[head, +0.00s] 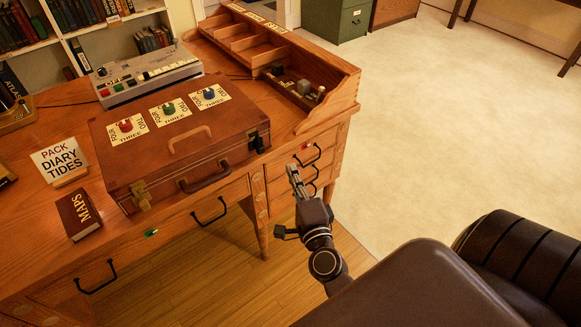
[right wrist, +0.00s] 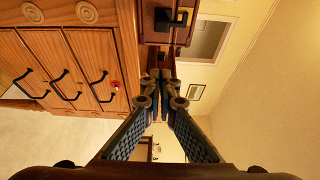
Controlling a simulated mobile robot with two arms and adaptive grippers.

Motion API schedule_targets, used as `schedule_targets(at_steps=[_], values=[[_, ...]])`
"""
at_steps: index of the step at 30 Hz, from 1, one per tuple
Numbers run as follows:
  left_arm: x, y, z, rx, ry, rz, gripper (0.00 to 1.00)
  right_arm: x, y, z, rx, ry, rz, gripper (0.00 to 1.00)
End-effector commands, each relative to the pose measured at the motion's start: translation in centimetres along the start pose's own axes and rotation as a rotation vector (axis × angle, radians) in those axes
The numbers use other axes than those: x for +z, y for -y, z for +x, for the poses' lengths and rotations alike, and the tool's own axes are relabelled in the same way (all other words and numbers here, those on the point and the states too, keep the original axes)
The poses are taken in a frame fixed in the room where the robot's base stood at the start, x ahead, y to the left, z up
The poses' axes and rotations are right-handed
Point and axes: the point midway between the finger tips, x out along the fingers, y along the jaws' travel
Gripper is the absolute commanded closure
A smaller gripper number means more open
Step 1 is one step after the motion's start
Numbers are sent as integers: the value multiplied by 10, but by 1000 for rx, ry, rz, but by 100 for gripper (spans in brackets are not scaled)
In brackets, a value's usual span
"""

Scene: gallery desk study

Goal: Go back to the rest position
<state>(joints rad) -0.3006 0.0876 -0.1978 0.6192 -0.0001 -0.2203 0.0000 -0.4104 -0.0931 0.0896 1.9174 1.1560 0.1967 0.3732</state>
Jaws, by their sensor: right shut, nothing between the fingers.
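My right gripper (head: 291,174) is in front of the desk's right drawers in the head view. Its fingers point up toward the desk and are shut with nothing between them. The right wrist view also shows the closed fingertips (right wrist: 163,78), with the desk drawers to the left. The gripper appears apart from the desk, though the exact gap is hard to judge. My left gripper does not show in either view.
Drawer handles (head: 309,156) stick out near my right gripper. Pale floor (head: 430,130) to the right is clear.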

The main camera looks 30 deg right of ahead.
Motion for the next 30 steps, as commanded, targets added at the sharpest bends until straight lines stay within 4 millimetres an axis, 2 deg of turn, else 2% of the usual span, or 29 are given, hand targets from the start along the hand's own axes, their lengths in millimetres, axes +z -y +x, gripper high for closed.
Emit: schedule_targets(at_steps=[9,15,18,20,23,26,30], values=[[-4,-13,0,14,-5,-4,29,0,0,0,0,0,0,100],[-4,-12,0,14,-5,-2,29,0,-1,0,1,1,-2,100],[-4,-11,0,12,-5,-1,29,6,-14,-1,23,19,-35,100],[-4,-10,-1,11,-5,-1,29,15,-34,-2,57,47,-84,100],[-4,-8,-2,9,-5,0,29,36,-87,-12,143,127,-224,100],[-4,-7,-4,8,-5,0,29,58,-157,-33,250,244,-406,100],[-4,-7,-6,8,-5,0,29,78,-252,-80,389,432,-658,100]])
